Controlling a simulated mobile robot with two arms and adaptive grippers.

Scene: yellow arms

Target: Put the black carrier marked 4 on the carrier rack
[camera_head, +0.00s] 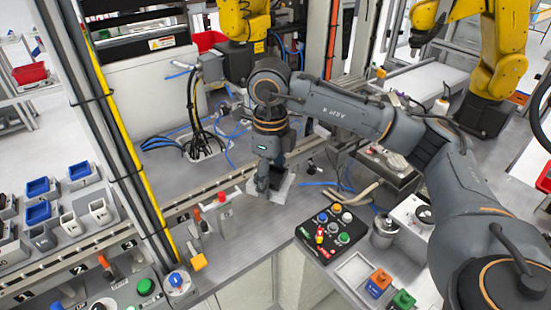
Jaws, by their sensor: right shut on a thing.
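My right gripper (264,186) points down at the front edge of the conveyor, near the middle of the view. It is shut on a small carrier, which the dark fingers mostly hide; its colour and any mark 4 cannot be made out. A pale grey block (285,188) shows just to the right of the fingers; I cannot tell whether it is part of the held thing. At the left, a row of numbered places (75,268) runs along a grey ledge, with blue bins (38,212) and white bins (100,211) behind it. My left gripper is not in view.
A black button box (331,229) stands right of the gripper. A red-topped post (221,199) stands close to its left. An upright frame post with a yellow hose (125,140) separates the conveyor from the left bench.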

